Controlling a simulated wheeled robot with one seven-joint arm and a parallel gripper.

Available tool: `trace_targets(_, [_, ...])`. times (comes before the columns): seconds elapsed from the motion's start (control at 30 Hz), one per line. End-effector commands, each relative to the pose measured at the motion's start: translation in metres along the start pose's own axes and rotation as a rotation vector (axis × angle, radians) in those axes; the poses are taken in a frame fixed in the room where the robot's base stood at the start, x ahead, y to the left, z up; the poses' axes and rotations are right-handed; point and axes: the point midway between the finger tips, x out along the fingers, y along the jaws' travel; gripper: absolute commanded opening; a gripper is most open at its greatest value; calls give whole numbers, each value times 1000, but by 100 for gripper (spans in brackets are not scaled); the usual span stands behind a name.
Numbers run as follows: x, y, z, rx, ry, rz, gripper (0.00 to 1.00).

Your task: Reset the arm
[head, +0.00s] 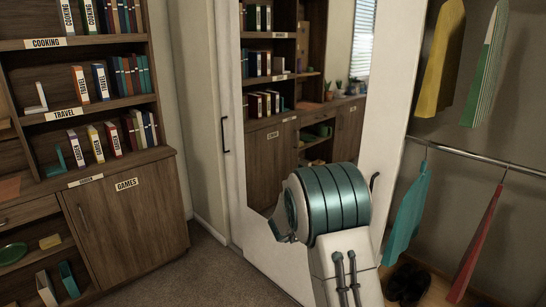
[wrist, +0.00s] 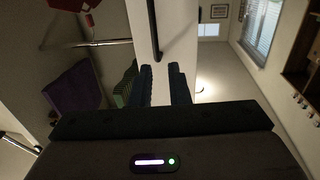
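My gripper (wrist: 162,76) shows in the wrist view, with its two dark ridged fingers apart and a strip of pale door panel visible between them. Nothing is held in it. A long black handle (wrist: 154,30) on that panel ends just beyond the fingertips; I cannot tell how far it is from them. In the head view my teal and white arm stands in front of the closet doors, and my gripper is hidden behind it.
A wooden bookcase (head: 117,216) with books stands at the left. A mirrored sliding door (head: 270,150) is behind my arm. The open closet at the right holds hanging clothes (head: 408,215) on a rail (head: 490,160) and dark shoes (head: 408,283). Carpet (head: 205,265) is clear between.

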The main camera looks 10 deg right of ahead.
Motion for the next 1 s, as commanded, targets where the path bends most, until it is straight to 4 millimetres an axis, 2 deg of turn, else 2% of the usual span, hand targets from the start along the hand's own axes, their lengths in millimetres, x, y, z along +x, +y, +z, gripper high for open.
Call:
trace_targets(0.13, [-8, -15, -36, 51, -69, -163, 16])
trace_targets(0.27, [-30, -32, -70, 89, -179, -384, 16])
trace_targets(0.4, [-69, -40, -100, 87, -312, -606, 16])
trace_targets(0.53, [-112, -32, -120, 43, -445, -783, 16])
trace_targets(0.67, [-158, -8, -133, -40, -588, -923, 16])
trace_targets(0.77, [-192, 20, -139, -128, -697, -1001, 16])
trace_targets(0.87, [-223, 56, -141, -238, -807, -1045, 16])
trace_targets(1.0, [-258, 120, -141, -408, -958, -1048, 16])
